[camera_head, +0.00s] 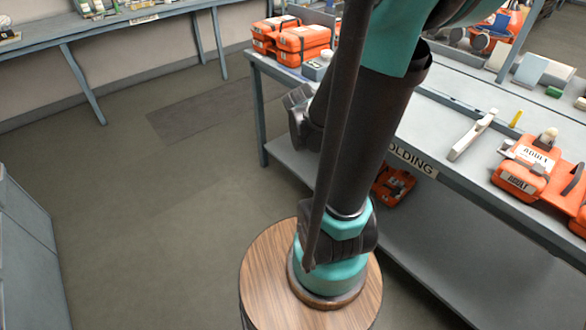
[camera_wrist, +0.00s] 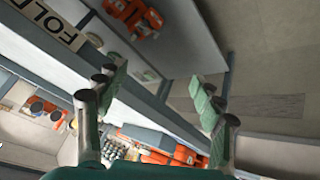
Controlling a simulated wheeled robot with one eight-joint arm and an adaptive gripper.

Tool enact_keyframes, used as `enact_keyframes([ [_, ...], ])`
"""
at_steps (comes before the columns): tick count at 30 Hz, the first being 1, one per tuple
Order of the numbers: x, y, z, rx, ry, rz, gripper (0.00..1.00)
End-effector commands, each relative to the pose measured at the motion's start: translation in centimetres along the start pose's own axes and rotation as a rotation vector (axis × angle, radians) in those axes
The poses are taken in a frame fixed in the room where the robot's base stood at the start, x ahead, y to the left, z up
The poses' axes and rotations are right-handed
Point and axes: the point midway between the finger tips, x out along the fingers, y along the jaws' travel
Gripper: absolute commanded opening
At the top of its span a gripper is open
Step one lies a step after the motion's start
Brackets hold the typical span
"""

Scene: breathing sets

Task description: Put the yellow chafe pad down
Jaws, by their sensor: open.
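My gripper (camera_wrist: 157,82) shows in the wrist view with its two green-padded fingers wide apart and nothing between them. Behind the fingers are the bench edge and the floor. In the head view I cannot make out the fingers. A small yellow piece (camera_head: 516,119) lies on the grey bench (camera_head: 450,105) at the right, just beyond a pale bar-shaped part. It is too small to tell whether it is the yellow chafe pad. It lies apart from my arm.
Orange cases (camera_head: 303,43) stand at the bench's far left end. Orange units marked ADULT (camera_head: 522,180) lie on its right part, near the pale bar (camera_head: 472,134). An orange item (camera_head: 393,185) is on the lower shelf. The floor (camera_head: 150,190) at left is open.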

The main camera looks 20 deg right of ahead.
Motion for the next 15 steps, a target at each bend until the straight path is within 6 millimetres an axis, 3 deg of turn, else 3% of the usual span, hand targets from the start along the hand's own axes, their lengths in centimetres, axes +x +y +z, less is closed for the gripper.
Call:
enact_keyframes([
  [3,-2.4,-2.8,5.0,-0.128,-0.086,-0.158,0.67],
  [6,-4.2,-4.8,8.3,-0.222,-0.133,-0.28,0.67],
  [10,-5.9,-6.6,11.1,-0.306,-0.161,-0.394,0.67],
  [15,-6.8,-7.4,12.4,-0.348,-0.172,-0.451,0.67],
])
